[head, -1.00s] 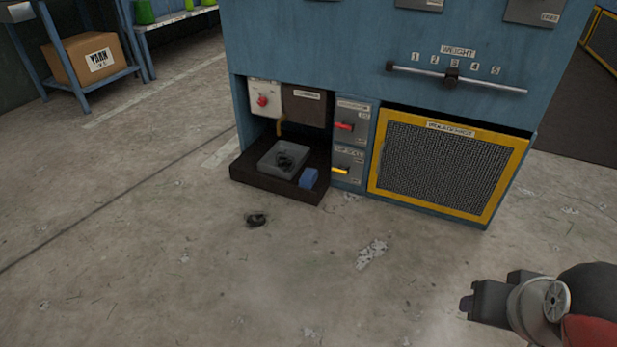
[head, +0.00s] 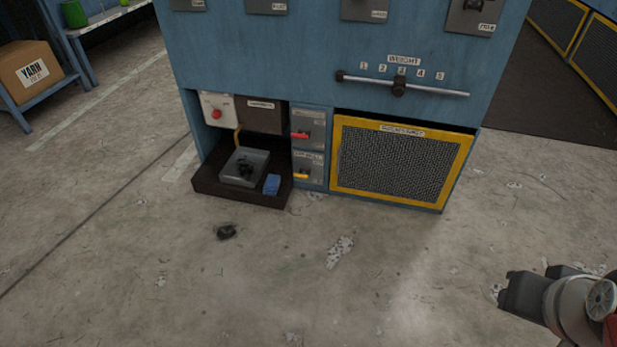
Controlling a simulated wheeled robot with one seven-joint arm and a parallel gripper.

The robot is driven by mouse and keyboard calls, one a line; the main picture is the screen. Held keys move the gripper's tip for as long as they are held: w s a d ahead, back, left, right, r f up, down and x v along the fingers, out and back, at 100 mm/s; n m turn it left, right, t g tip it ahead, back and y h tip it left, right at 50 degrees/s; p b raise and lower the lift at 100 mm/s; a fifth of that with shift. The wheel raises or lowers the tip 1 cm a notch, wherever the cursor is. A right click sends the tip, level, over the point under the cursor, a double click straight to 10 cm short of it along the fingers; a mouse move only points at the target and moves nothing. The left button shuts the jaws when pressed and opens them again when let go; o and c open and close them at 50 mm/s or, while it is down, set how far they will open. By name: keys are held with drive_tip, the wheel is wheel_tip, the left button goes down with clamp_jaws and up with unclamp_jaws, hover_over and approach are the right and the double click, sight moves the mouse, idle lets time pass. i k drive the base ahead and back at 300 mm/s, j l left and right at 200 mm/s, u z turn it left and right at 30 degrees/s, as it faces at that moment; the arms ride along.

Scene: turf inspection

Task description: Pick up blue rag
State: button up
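A small blue item (head: 271,184), likely the blue rag, lies on the right end of a dark low ledge (head: 240,197) at the foot of the blue machine. It sits just right of a grey tray (head: 246,168) holding something dark. My gripper (head: 505,292) is at the lower right, far to the right of the blue item and apart from it. Its fingers point left and nothing shows between them. Their gap is too unclear to judge.
The blue machine (head: 300,60) stands ahead, with a yellow-framed mesh panel (head: 400,162) and a weight slider (head: 400,87). A dark lump (head: 227,231) lies on the floor before the ledge. A yarn box (head: 30,72) is on a shelf at left. The floor in front is mostly clear.

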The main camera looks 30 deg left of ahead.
sight(271, 186)
drive_tip(key=j+z, duration=0.35)
drive_tip(key=j, duration=0.2)
drive_tip(key=j+z, duration=0.35)
drive_tip(key=j, duration=0.15)
drive_tip(key=k+j+z, duration=0.2)
drive_tip(key=j+z, duration=0.15)
drive_tip(key=j, duration=0.65)
drive_tip(key=k+j, duration=0.15)
drive_tip(key=j, duration=0.35)
drive_tip(key=j+z, duration=0.1)
drive_tip(key=j, duration=0.4)
drive_tip(key=k+j, duration=0.15)
drive_tip(key=j, duration=0.35)
drive_tip(key=k+j, duration=0.1)
drive_tip(key=j, duration=0.4)
drive_tip(key=i+j, duration=0.1)
drive_tip(key=i+z, duration=0.05)
